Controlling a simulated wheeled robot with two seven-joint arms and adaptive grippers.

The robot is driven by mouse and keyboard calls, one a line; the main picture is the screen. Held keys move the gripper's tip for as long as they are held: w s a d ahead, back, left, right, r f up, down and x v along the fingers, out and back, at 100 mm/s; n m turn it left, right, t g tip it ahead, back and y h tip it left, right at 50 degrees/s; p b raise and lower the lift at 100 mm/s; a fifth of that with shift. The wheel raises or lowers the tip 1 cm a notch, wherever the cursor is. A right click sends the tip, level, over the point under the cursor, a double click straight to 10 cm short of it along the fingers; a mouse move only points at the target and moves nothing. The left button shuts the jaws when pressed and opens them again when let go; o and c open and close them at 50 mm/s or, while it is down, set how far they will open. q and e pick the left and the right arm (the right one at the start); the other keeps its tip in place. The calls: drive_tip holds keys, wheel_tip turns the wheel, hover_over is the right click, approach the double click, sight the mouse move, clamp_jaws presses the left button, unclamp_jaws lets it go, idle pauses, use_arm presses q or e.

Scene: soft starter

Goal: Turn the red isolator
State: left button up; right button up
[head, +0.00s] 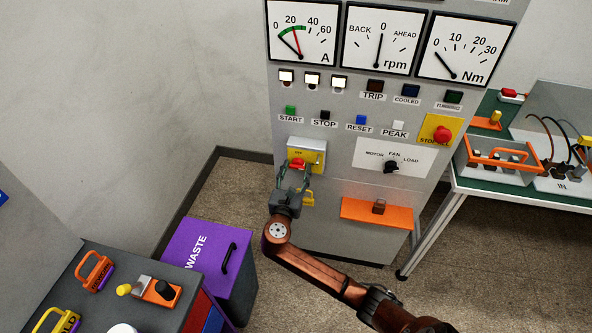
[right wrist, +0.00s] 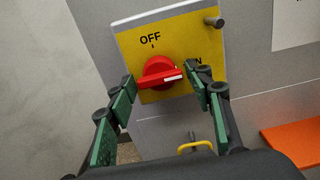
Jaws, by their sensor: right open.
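The red isolator (right wrist: 158,72) is a round knob with a bar handle on a yellow plate (right wrist: 186,38). Its white mark points right, towards a label partly hidden by a finger that reads like ON; OFF is printed above. In the head view the red isolator (head: 297,163) shows on the grey cabinet front, just beyond the fingertips. My right gripper (head: 294,178) is open in front of it. In the right wrist view, its green fingers (right wrist: 163,88) stand either side of the knob; I cannot tell whether they touch it. My left gripper is not in view.
A yellow padlock-like loop (head: 307,198) hangs below the plate, close to my gripper. A small peg (right wrist: 214,22) sticks out at the plate's upper right corner. An orange shelf (head: 376,212) juts out at lower right. A purple waste bin (head: 210,254) stands at left.

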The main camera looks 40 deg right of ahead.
drive_tip(key=shift+c, duration=0.4)
drive_tip(key=c, duration=0.8)
drive_tip(key=shift+r, duration=0.1)
drive_tip(key=shift+c, duration=0.3)
